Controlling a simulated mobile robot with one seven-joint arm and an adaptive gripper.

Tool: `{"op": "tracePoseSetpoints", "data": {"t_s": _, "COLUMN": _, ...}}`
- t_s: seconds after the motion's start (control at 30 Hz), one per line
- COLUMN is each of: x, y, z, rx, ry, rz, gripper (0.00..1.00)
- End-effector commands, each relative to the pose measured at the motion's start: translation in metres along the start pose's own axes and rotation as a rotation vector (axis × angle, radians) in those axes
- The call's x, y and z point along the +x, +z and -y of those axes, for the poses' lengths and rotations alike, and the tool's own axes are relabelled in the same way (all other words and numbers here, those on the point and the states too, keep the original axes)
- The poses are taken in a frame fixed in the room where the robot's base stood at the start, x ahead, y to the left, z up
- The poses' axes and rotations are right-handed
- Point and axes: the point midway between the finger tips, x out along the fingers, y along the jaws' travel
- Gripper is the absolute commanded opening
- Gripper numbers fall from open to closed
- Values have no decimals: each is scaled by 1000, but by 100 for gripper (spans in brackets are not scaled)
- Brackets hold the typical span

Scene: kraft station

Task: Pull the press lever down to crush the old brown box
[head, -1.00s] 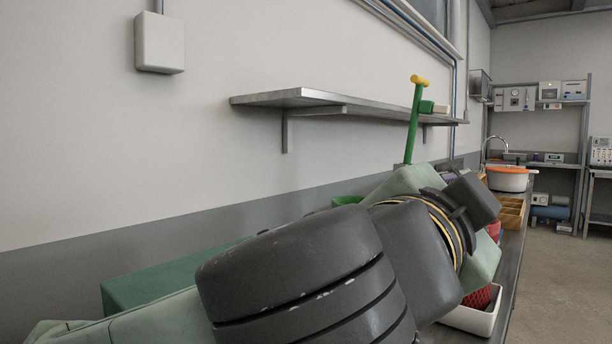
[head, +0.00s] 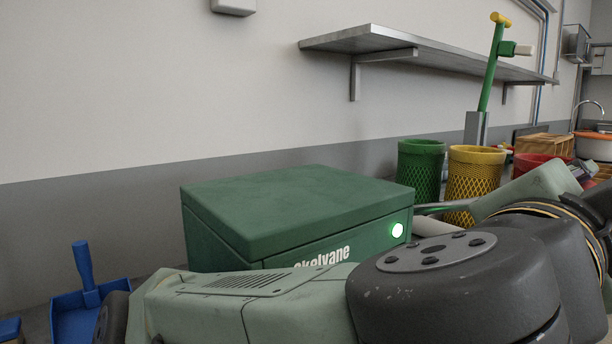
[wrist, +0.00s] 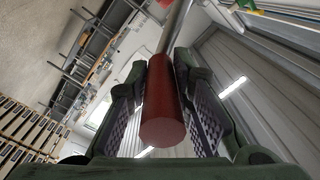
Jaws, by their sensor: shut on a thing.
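A red cylindrical handle (wrist: 162,112) on a metal rod (wrist: 176,22) fills the middle of the wrist view. My gripper (wrist: 164,88) is shut on the handle, with one dark green finger on each side. In the head view my gripper is hidden behind my arm. I see no old brown box.
Green (head: 420,170) and yellow (head: 474,175) mesh bins stand right of the housing. A green pole with a yellow top (head: 492,62) rises behind them. A wall shelf (head: 420,52) is above. A blue dustpan (head: 82,300) lies left. My arm crosses the front.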

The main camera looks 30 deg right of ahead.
Motion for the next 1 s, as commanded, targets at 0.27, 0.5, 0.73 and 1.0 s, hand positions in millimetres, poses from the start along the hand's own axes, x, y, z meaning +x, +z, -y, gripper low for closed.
{"op": "tracePoseSetpoints", "data": {"t_s": 0.27, "x": 1, "y": 4, "z": -11, "rx": 7, "ry": 22, "rz": 10, "gripper": 31}}
{"op": "tracePoseSetpoints", "data": {"t_s": 0.5, "x": 1, "y": 5, "z": -9, "rx": 4, "ry": 19, "rz": 13, "gripper": 41}}
{"op": "tracePoseSetpoints", "data": {"t_s": 0.73, "x": 1, "y": 6, "z": -7, "rx": 2, "ry": 16, "rz": 15, "gripper": 41}}
{"op": "tracePoseSetpoints", "data": {"t_s": 1.0, "x": 1, "y": -4, "z": 5, "rx": 0, "ry": 13, "rz": 15, "gripper": 41}}
